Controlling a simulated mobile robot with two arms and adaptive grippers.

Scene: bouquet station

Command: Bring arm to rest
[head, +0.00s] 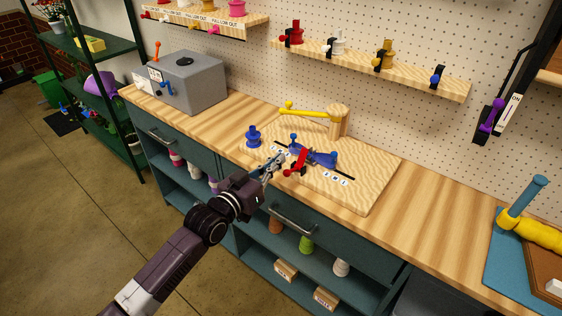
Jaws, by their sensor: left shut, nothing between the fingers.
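My left gripper (272,168) comes in from the bottom left over the front edge of the counter. Its fingers are closed with nothing held between them. Just past its tip, on a light wooden board (370,185), is a red lever-like piece (297,163). It stands by a blue fixture (318,156). I cannot tell from this view whether the fingertips touch the board or the red piece. My right gripper is not in the picture.
A blue knob piece (253,138) and a yellow arm on a wooden post (338,122) stand on the board. A grey box (190,82) sits at the counter's left end. A drawer handle (292,222) juts out below the counter. Open floor (60,230) lies at left.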

